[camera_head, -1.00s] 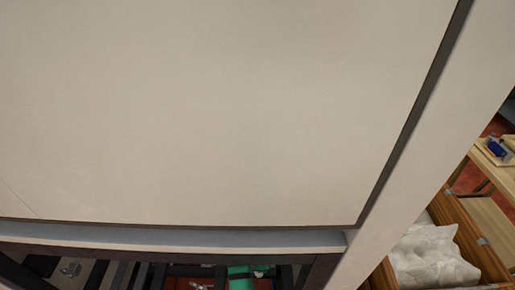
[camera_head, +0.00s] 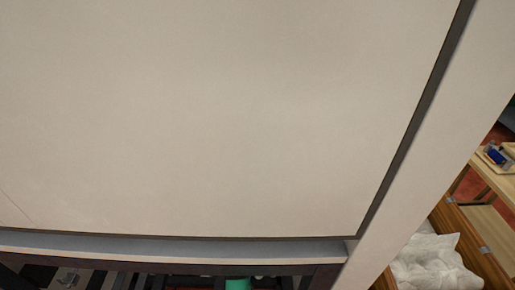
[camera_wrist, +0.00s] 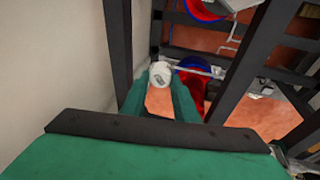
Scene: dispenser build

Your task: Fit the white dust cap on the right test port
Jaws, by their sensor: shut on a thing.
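In the wrist view my gripper (camera_wrist: 159,90) has two green fingers reaching forward. They are shut on a small round white dust cap (camera_wrist: 161,73), which shows at the fingertips with a grey mark on its face. I cannot make out the right test port in either view. In the head view a large pale panel hides most of the work area, and I cannot see the cap there.
Dark frame posts (camera_wrist: 118,45) stand close to my gripper, with a pale wall (camera_wrist: 50,70) at left. A thin metal rod (camera_wrist: 195,69) and red, blue-rimmed parts (camera_wrist: 205,9) lie beyond. The head view shows a wooden crate (camera_head: 470,240) with white bags (camera_head: 428,265).

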